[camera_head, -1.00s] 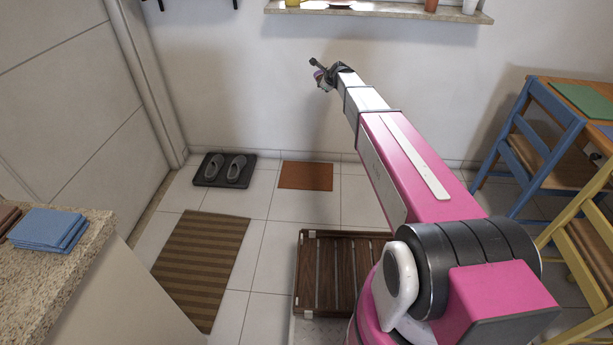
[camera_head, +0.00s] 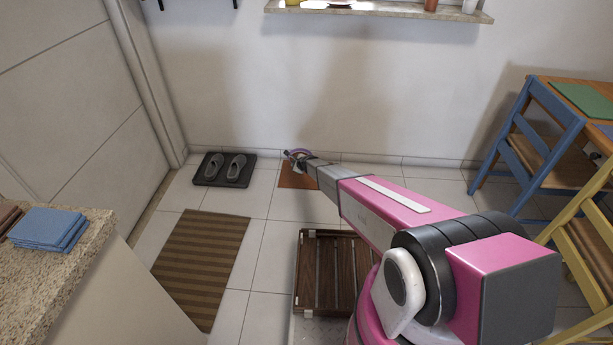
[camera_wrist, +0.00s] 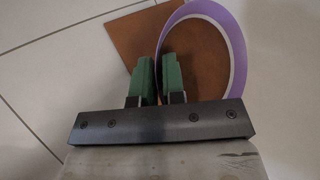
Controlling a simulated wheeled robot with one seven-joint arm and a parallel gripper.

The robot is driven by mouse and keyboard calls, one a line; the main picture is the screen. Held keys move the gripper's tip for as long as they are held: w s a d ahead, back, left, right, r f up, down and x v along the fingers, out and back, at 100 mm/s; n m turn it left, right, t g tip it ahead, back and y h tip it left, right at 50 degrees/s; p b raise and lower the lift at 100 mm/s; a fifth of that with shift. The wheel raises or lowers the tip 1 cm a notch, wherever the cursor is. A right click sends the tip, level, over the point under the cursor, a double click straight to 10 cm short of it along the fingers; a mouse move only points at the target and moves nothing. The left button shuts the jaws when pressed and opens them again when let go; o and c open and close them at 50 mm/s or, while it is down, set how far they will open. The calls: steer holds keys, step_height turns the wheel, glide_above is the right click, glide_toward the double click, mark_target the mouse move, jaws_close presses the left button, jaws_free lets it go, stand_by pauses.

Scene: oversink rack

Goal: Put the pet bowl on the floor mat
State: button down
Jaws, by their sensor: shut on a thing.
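The pet bowl (camera_wrist: 237,45) has a purple outside, a pale rim and a brown inside. In the wrist view it is at the upper right. My gripper (camera_wrist: 157,68) has green fingers, shut on the near left part of the bowl's rim. In the head view my gripper (camera_head: 296,160) is low by the back wall, over the small orange-brown floor mat (camera_head: 290,181); only a thin purple edge of the bowl (camera_head: 297,151) shows. The mat (camera_wrist: 128,38) also shows behind the bowl in the wrist view. I cannot tell whether the bowl touches it.
A dark tray with grey slippers (camera_head: 236,168) lies left of the mat. A brown striped rug (camera_head: 200,262) and a wooden slatted platform (camera_head: 325,270) lie nearer. Blue and yellow chairs (camera_head: 545,150) stand at the right, a stone counter (camera_head: 50,285) at the left.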

step_height(320, 180, down, 8)
steer(key=s, duration=0.2)
glide_above(307, 184)
steer(key=f, duration=0.6)
steer(key=shift+s+a+f, duration=0.1)
steer(key=shift+a+f, duration=0.1)
steer(key=shift+f, duration=0.05)
steer(key=shift+d+f, duration=0.1)
steer(key=shift+f, duration=1.9)
steer(key=shift+f, duration=0.1)
steer(key=c, duration=1.2)
jaws_free()
